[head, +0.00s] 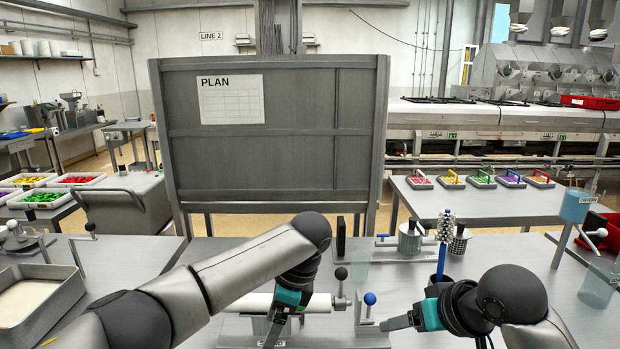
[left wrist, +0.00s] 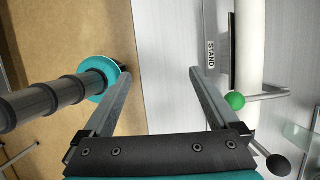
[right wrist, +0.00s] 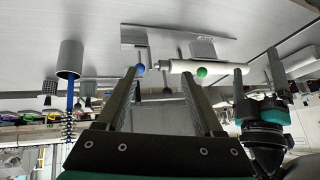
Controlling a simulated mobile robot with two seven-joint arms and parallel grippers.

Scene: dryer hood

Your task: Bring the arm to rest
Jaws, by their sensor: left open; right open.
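My left arm reaches in from the left of the head view and bends down at its wrist. My right gripper (head: 396,323) points left, low over the table. In the right wrist view its fingers (right wrist: 160,75) are apart and empty. A blue ball knob (head: 370,298) is close to its fingertips; whether they touch is unclear.
A white roller (head: 250,302) lies on the table beside my left gripper, near a STAND label (left wrist: 211,55). A green ball knob (left wrist: 236,100) is beside it. A blue-handled brush (head: 445,230) stands upright behind my right gripper. A grey tray (head: 62,305) is at left.

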